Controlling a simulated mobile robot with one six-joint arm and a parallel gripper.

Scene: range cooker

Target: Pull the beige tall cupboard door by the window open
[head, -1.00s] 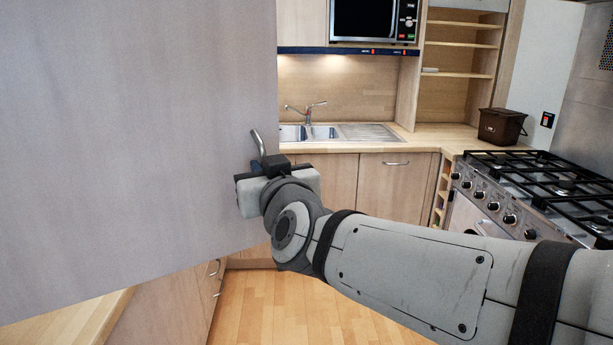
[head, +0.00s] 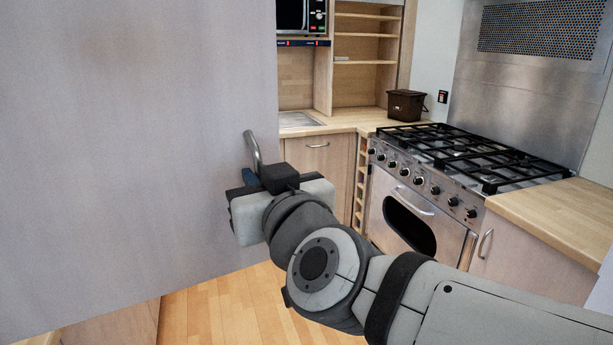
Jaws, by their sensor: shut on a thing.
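The beige tall cupboard door (head: 120,150) fills the left part of the head view, standing swung out in front of me. Its curved metal handle (head: 253,150) is near the door's free right edge. My gripper (head: 252,178) is at the lower part of this handle and is shut on it. The gripper body hides the handle's lower end and most of the fingers. The cupboard's inside, its hinges and the window are not in view.
A range cooker (head: 415,225) stands at the right beside a wooden worktop (head: 560,212). A brown bin (head: 406,105) sits on the back counter, and a microwave (head: 300,15) is above. Wooden floor (head: 245,310) shows clear below the door and arm.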

